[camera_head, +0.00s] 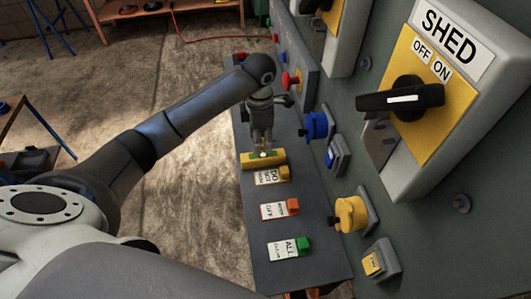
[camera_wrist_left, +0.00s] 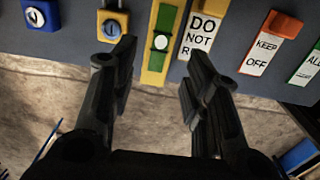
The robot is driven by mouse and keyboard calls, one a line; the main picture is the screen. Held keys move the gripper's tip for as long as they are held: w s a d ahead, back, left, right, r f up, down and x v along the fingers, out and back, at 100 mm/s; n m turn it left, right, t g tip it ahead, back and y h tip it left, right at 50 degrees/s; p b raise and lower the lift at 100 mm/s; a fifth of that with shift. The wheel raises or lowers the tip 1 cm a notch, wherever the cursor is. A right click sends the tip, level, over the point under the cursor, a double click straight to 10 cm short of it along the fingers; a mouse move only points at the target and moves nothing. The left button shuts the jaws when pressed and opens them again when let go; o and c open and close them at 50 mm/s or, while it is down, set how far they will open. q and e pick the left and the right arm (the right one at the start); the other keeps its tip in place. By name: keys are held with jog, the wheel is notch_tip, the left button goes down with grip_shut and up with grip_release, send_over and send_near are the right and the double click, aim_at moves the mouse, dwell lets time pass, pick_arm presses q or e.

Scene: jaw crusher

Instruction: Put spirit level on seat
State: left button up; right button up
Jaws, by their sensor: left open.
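The yellow spirit level (camera_head: 277,157) with a green middle lies on the grey ledge (camera_head: 259,211) in the head view. It also shows in the left wrist view (camera_wrist_left: 153,60), beyond and between the fingertips. My left gripper (camera_head: 263,151) is open at the level. In the left wrist view its two black fingers (camera_wrist_left: 158,62) stand apart on either side of the level's line, with no clear contact. The fingers hide part of the level in the head view. I cannot make out which thing is the seat. My right gripper is not in view.
Close beside the level lies a DO NOT RUN tag (camera_head: 268,177). KEEP OFF (camera_head: 273,211) and ALL CLEAR (camera_head: 282,249) tags lie nearer. The grey-green panel on the right carries a SHED switch (camera_head: 405,98) and protruding knobs. An orange bench (camera_head: 135,12) stands far back. Floor left of the ledge is open.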

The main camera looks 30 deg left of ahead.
aim_at(263, 155)
pick_arm(q)
jog(key=shift+s+f, duration=0.2)
jog(key=shift+f, duration=0.9)
jog(key=shift+w+d+f, duration=0.1)
jog(key=shift+w+f, duration=0.05)
jog(key=shift+f, duration=0.2)
jog(key=f, duration=0.2)
jog(key=f+p, duration=0.1)
jog(key=f, duration=0.1)
jog(key=shift+w+d+f, duration=0.15)
jog(key=shift+w+d, duration=0.05)
jog(key=shift+f, duration=0.45)
jog(key=shift+c, duration=1.3)
jog(key=c, duration=0.5)
grip_shut()
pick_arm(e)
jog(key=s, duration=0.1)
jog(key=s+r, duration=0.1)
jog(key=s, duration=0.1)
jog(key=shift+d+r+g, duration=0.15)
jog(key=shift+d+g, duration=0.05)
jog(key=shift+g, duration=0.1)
